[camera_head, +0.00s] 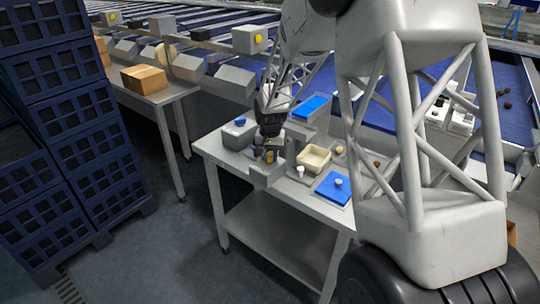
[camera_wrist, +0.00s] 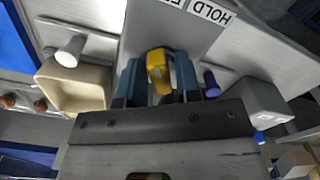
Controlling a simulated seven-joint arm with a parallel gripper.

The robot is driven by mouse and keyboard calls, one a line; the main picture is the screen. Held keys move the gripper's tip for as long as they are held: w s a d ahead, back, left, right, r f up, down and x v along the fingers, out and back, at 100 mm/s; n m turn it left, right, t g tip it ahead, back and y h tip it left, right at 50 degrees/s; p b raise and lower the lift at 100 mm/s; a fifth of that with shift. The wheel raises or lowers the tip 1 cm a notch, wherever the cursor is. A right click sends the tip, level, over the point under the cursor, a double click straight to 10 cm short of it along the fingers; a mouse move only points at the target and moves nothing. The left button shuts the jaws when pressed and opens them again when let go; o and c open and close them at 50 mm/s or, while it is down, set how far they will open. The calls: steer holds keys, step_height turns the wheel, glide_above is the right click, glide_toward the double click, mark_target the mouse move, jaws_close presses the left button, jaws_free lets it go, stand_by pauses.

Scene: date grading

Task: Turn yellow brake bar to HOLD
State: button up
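The yellow brake bar (camera_wrist: 158,72) stands between my two fingers in the wrist view. Only a small yellow part (camera_head: 269,155) shows under the gripper in the head view. My gripper (camera_wrist: 157,82) has one blue-grey finger on each side of the bar, with little room between; whether they press on it I cannot tell. It also shows in the head view (camera_head: 270,150), pointing down over a grey box (camera_head: 266,178) at the table's front edge. An upside-down HOLD label (camera_wrist: 208,11) is on the grey plate beyond the bar; a second label beside it is cut off.
A cream tray (camera_head: 314,158) stands right of the gripper, with a blue pad (camera_head: 334,189) and a white knob (camera_head: 300,171) nearby. A grey box (camera_head: 239,133) stands close on the left. Stacked blue crates (camera_head: 75,125) fill the far left.

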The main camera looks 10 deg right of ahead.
jaws_close()
steer(key=shift+m, duration=0.4)
steer(key=m, duration=0.5)
steer(key=shift+a, duration=0.1)
steer(key=m, duration=0.6)
steer(key=shift+w, duration=0.15)
stand_by(0.4)
steer(key=shift+o, duration=1.6)
jaws_free()
